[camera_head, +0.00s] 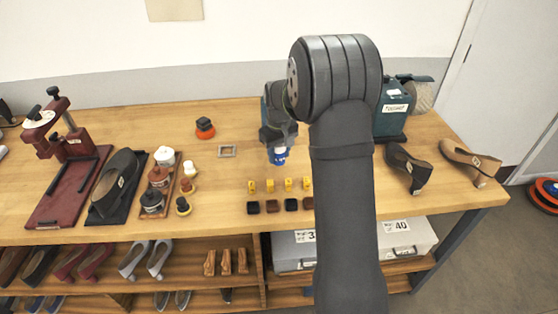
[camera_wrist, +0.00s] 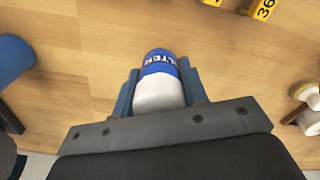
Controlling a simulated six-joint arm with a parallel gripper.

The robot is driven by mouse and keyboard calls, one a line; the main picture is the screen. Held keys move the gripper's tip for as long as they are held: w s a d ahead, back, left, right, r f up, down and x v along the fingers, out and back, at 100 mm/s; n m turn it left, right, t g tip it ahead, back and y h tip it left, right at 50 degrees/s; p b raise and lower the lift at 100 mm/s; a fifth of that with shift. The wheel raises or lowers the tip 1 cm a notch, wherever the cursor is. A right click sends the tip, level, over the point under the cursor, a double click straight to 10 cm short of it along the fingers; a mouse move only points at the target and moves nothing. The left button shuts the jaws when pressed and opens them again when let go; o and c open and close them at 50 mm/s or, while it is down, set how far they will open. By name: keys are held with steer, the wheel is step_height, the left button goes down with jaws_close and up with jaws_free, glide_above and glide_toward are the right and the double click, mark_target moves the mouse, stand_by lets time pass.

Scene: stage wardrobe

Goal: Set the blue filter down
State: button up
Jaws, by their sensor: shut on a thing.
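The blue filter is a small cylinder with a blue band, white lettering and a white end. In the head view the blue filter (camera_head: 278,155) is below my gripper (camera_head: 278,146), over the middle of the wooden table. In the wrist view the blue filter (camera_wrist: 160,82) sits between the two fingers of my gripper (camera_wrist: 160,88), which are shut on it. Its lettering reads partly "LTER". Whether its lower end touches the table cannot be told.
Several yellow number tags (camera_head: 270,186) and dark blocks (camera_head: 272,206) stand in front. A teal machine (camera_head: 394,108) and shoes (camera_head: 408,167) are right. Bare wood surrounds the filter.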

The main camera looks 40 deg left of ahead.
mark_target(279, 161)
steer(key=shift+f, duration=1.65)
steer(key=shift+f, duration=0.15)
steer(key=o, duration=1)
step_height(279, 161, up, 12)
steer(key=shift+r, duration=0.15)
